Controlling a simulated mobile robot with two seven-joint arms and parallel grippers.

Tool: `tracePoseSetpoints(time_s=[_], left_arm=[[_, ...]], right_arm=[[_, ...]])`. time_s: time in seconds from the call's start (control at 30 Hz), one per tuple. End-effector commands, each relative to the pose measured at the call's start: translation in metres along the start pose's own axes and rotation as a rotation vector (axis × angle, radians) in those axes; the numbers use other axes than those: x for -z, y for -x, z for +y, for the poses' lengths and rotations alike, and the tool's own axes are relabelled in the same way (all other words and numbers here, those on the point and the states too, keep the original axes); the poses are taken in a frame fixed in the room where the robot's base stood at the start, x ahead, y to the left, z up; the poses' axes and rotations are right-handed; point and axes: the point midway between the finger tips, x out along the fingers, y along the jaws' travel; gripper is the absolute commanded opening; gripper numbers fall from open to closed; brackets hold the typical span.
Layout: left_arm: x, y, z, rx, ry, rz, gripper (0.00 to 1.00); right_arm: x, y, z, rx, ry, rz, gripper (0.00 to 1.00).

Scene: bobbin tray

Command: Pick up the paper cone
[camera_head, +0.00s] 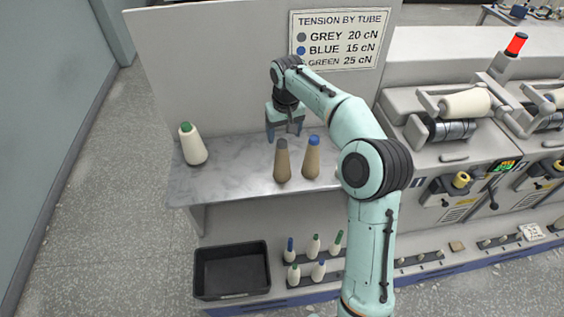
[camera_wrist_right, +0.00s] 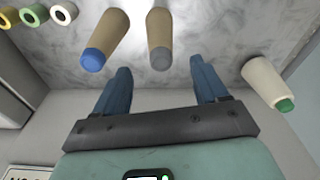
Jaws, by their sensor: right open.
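Two tan cones, which look like paper, stand upright on the grey marbled shelf (camera_head: 235,165). One has a grey tip (camera_head: 282,164) and the other a blue tip (camera_head: 312,161). Both also show in the right wrist view, the grey-tipped one (camera_wrist_right: 159,32) and the blue-tipped one (camera_wrist_right: 108,34). A cream cone with a green tip (camera_head: 193,149) stands at the shelf's left, and shows in the wrist view (camera_wrist_right: 263,80). My left gripper is out of view.
A sign (camera_head: 340,40) hangs on the back panel (camera_head: 215,60). Machines with yarn packages (camera_head: 466,103) stand at the right. Below are a black bin (camera_head: 232,270) and several small bobbins (camera_head: 313,246). Several ring-shaped ends (camera_wrist_right: 34,15) show in the wrist view. The shelf's left middle is clear.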

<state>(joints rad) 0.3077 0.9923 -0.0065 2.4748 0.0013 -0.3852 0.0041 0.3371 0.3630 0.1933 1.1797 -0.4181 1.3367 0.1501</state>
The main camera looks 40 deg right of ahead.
Motion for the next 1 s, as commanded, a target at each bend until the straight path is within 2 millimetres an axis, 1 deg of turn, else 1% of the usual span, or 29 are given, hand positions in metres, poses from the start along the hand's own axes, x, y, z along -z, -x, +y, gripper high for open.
tracePoseSetpoints(time_s=[0.03,0.1,0.33,0.6,0.7,0.93,0.97,1.0], left_arm=[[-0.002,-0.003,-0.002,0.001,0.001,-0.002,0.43],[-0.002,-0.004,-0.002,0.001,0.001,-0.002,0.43],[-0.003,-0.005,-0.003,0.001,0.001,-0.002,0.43],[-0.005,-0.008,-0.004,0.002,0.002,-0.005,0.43],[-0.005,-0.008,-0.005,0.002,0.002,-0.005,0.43],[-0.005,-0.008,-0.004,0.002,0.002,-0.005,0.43],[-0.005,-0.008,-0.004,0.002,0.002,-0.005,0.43],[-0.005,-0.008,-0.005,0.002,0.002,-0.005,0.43]], right_arm=[[-0.001,-0.011,0.0,0.0,0.0,-0.005,0.73],[0.0,-0.019,0.0,0.001,0.0,-0.003,0.73],[0.002,-0.034,0.0,0.001,0.001,-0.001,0.73],[0.003,-0.073,0.003,0.002,0.001,-0.001,0.73],[0.004,-0.079,0.003,0.002,0.001,0.001,0.73],[0.004,-0.079,0.003,0.002,0.0,0.003,0.73],[0.004,-0.079,0.003,0.002,0.0,0.003,0.63],[0.004,-0.079,0.003,0.002,0.0,0.003,0.5]])
